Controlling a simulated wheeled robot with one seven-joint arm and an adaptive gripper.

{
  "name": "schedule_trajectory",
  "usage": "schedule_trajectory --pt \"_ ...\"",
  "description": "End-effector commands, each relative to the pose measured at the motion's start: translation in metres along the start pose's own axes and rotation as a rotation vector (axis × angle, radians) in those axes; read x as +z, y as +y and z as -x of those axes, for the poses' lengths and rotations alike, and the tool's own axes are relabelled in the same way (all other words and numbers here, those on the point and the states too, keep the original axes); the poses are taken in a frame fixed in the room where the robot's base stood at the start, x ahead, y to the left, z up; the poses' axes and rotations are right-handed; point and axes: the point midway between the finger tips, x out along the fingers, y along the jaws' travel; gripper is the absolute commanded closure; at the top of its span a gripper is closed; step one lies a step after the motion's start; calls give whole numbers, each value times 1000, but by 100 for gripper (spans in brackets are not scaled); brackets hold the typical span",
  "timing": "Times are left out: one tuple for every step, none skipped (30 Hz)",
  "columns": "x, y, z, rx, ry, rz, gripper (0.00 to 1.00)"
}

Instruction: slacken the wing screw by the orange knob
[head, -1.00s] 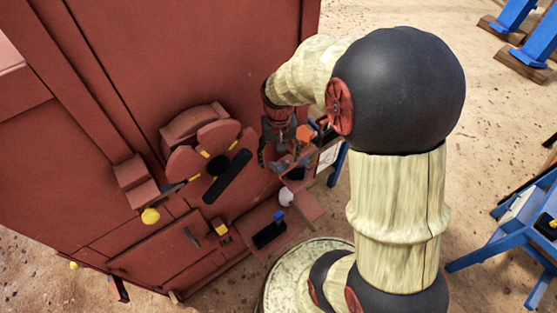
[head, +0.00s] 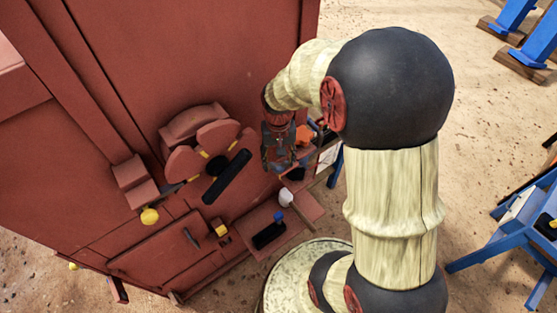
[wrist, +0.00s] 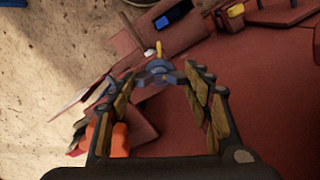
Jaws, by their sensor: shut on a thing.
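My gripper (head: 278,165) is beside the red machine, left of the orange knob (head: 304,135). In the wrist view, my gripper (wrist: 164,76) has its two fingertips on either side of a small blue-grey winged piece, which looks like the wing screw (wrist: 160,73), and is shut on it. A yellow piece shows just beyond the screw. The orange knob (wrist: 119,139) also shows at lower left in the wrist view, beside the left finger. In the head view my gripper hides the screw.
The red crusher body (head: 230,70) fills the left. A dark-handled wheel (head: 217,165) is left of my gripper. A blue stand (head: 500,240) is at right.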

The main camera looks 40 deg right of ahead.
Motion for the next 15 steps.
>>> schedule_trajectory --pt "0 0 0 0 0 0 63" --pt "0 0 0 0 0 0 65" --pt "0 0 0 0 0 0 67" --pt "0 0 0 0 0 0 69" --pt "0 0 0 0 0 0 70" --pt "0 0 0 0 0 0 73" --pt "0 0 0 0 0 0 74" --pt "0 0 0 0 0 0 76" --pt "0 0 0 0 0 0 76" --pt "0 0 0 0 0 1 76" --pt "0 0 0 0 0 2 76" --pt "0 0 0 0 0 5 76" --pt "0 0 0 0 0 9 76" --pt "0 0 0 0 0 13 76" --pt "0 0 0 0 0 21 76"
